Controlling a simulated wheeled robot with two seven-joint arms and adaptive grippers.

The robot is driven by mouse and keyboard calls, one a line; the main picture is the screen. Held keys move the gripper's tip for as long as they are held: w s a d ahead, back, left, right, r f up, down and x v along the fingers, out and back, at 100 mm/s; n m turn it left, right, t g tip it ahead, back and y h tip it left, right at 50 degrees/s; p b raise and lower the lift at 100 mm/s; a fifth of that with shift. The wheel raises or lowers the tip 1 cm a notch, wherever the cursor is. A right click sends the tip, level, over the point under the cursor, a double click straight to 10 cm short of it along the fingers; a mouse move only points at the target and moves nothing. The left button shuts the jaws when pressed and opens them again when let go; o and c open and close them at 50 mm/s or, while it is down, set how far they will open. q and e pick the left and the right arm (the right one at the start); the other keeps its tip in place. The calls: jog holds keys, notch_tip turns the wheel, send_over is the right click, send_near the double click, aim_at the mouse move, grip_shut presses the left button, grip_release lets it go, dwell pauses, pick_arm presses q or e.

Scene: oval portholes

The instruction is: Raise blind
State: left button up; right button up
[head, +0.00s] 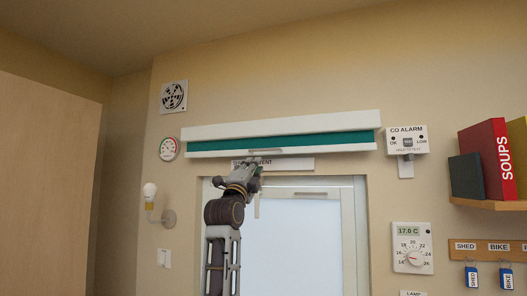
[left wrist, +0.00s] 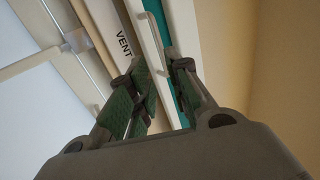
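The blind hangs above the window as a white headrail (head: 290,125), a narrow strip of teal fabric (head: 320,140) and a white bottom bar (head: 340,150). The bar has a small handle, which shows as a thin bracket in the left wrist view (left wrist: 152,32). My left gripper (head: 254,166) is raised just below the bar near its middle. In the left wrist view its two green-padded fingers (left wrist: 163,75) are apart, with the white bar (left wrist: 148,55) running behind the gap. I cannot tell whether they touch the bar or handle. My right gripper is not in view.
A label strip (head: 290,164) reading VENT sits under the blind, above the window (head: 290,235). A CO alarm (head: 407,141) is right of the blind, a thermostat (head: 412,248) lower, and a bookshelf (head: 490,204) far right. A round gauge (head: 169,149) and wall lamp (head: 152,196) are left.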

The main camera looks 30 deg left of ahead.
aim_at(263, 150)
pick_arm(q)
jog(key=shift+p+x, duration=2.6)
jog(key=shift+x, duration=3.85)
grip_shut()
